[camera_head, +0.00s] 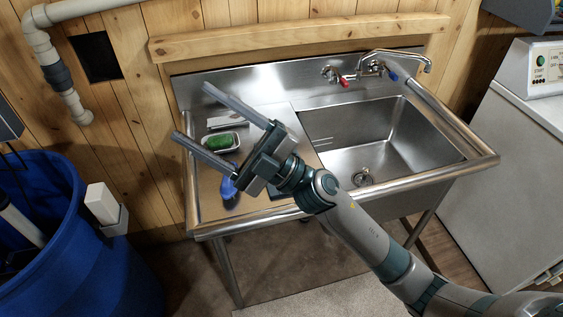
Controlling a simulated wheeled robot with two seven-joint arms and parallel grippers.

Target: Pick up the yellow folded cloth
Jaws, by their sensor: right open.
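I cannot make out a yellow folded cloth in the head view; part of the sink's left drainboard is hidden behind my right gripper. My right gripper (192,113) is open, with its two long fingers spread wide and pointing to the upper left. My left gripper is not in view.
A white dish with a green item (218,141) and a blue object (229,188) are on the drainboard. The sink basin (365,135) with its faucet (395,62) is to the right. A blue bin (85,240) stands left, and a white machine (520,150) right.

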